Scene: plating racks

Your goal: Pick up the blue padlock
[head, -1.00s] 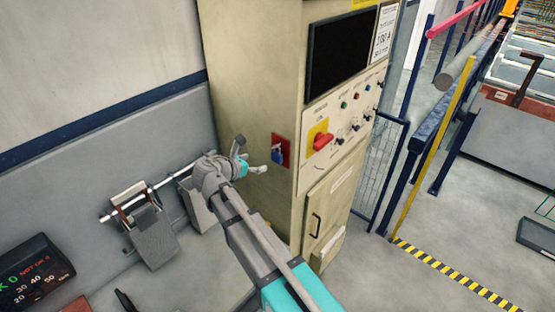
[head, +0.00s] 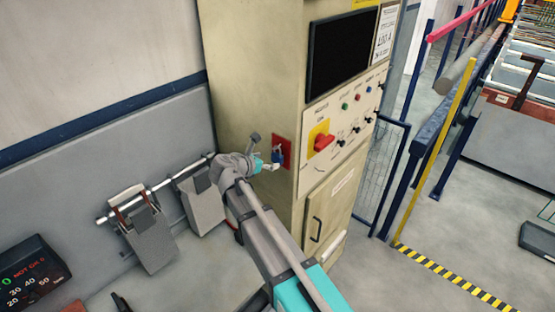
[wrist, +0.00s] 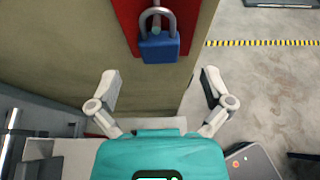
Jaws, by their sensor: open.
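The blue padlock (wrist: 159,48) hangs upright by its grey shackle on a red plate (wrist: 127,22) at the top of the wrist view. In the head view the padlock (head: 278,157) is small, on the red plate (head: 287,147) on the cabinet's side, partly hidden by my gripper. My gripper (wrist: 160,85) is open and empty, its two fingers spread wide. In the wrist view the padlock lies beyond the fingertips, roughly centred between them. In the head view my gripper (head: 275,166) is close to the padlock; contact cannot be told.
The beige control cabinet (head: 245,75) carries a dark screen (head: 338,48) and a red rotary switch (head: 323,142). Grey holders (head: 152,240) hang on a bar along the left wall. A blue fence (head: 393,165) stands right of the cabinet. Open floor (head: 400,285) lies at right.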

